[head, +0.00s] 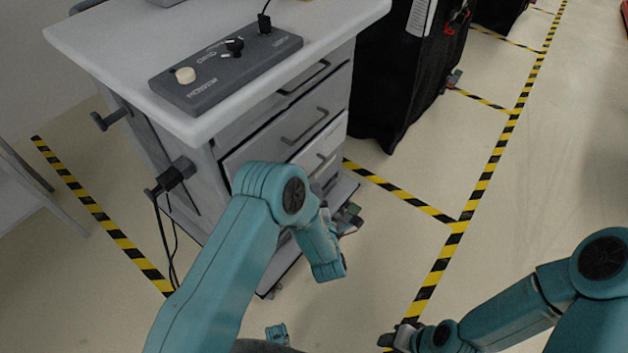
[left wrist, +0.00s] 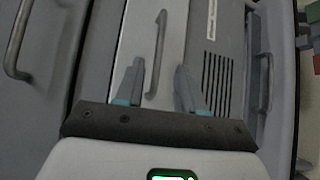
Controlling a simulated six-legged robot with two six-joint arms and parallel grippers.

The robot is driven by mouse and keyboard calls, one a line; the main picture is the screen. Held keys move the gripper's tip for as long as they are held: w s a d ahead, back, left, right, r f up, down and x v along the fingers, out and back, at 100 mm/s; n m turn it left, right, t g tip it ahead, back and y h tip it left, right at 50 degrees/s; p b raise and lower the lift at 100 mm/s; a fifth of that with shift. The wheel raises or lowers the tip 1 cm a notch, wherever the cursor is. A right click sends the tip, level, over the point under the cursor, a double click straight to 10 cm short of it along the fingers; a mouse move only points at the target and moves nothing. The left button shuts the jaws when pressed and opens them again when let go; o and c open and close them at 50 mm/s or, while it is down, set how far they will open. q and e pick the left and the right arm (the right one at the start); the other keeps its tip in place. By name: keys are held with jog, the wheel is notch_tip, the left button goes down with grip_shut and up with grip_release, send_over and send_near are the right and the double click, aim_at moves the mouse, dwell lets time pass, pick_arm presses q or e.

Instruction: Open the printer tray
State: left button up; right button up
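In the left wrist view, a light grey front panel (left wrist: 185,40), which looks like the printer tray, carries a long grey bar handle (left wrist: 159,45). My left gripper (left wrist: 158,66) is open, with one finger on each side of the handle's lower end. I cannot tell whether the fingers touch it. A grey printer face (left wrist: 222,45) with dark vent slots and small lettering is beside the panel. In the head view, the light panel with its handle (head: 326,160) shows low on the cart, partly behind my left arm. My right gripper (head: 400,337) is low, far from the cart; its opening is unclear.
The cart has a white top (head: 85,40) bearing a dark control box (head: 225,72), and grey drawers (head: 305,117) above the light panel. A black covered cart (head: 385,75) stands behind. Yellow-black tape (head: 480,190) marks the floor, which is open to the right.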

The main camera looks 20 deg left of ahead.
pick_arm(q)
jog(key=r+x, duration=0.1)
jog(key=x, duration=0.5)
jog(key=shift+w+f+b, duration=0.25)
jog(key=shift+f+b, duration=0.15)
jog(key=shift+f, duration=0.1)
jog(key=shift+a, duration=0.1)
grip_shut()
